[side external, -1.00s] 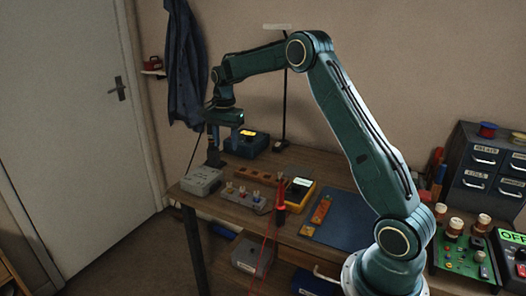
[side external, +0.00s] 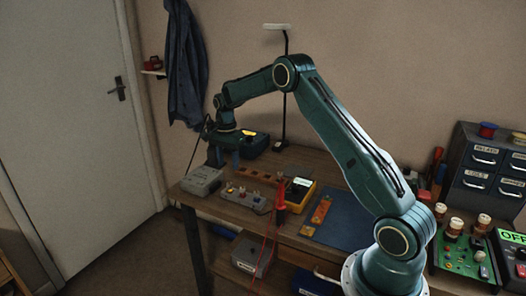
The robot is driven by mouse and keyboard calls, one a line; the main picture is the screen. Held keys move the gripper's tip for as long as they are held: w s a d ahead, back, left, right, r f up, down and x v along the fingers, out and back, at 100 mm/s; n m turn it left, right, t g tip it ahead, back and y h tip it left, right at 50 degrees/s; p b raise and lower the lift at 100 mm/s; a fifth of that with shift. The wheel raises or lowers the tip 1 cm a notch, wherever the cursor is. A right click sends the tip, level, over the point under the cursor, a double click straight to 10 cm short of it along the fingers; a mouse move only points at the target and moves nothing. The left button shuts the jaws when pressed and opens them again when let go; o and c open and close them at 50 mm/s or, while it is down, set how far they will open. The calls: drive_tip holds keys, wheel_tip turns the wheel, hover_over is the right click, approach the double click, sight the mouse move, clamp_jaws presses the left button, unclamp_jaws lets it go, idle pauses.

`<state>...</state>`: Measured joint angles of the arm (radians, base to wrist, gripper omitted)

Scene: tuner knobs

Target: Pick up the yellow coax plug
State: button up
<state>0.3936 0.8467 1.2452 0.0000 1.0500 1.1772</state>
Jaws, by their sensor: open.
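A grey block (side external: 247,201) on the left part of the bench carries a row of small coloured plugs (side external: 242,192). They are too small here to tell surely which is the yellow coax plug. My gripper (side external: 224,161) is open, pointing down behind and to the left of the block, with nothing seen between its fingers. It is apart from the plugs.
A grey box (side external: 201,181) stands at the bench's left end, close to my gripper. A brown strip with holes (side external: 259,176), a yellow meter (side external: 299,191) and red probes (side external: 281,197) stand near the block. A blue mat (side external: 346,219) lies to the right.

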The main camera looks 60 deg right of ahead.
sight(230, 188)
drive_tip(key=shift+f, duration=1.95)
drive_tip(key=shift+f, duration=2.55)
clamp_jaws()
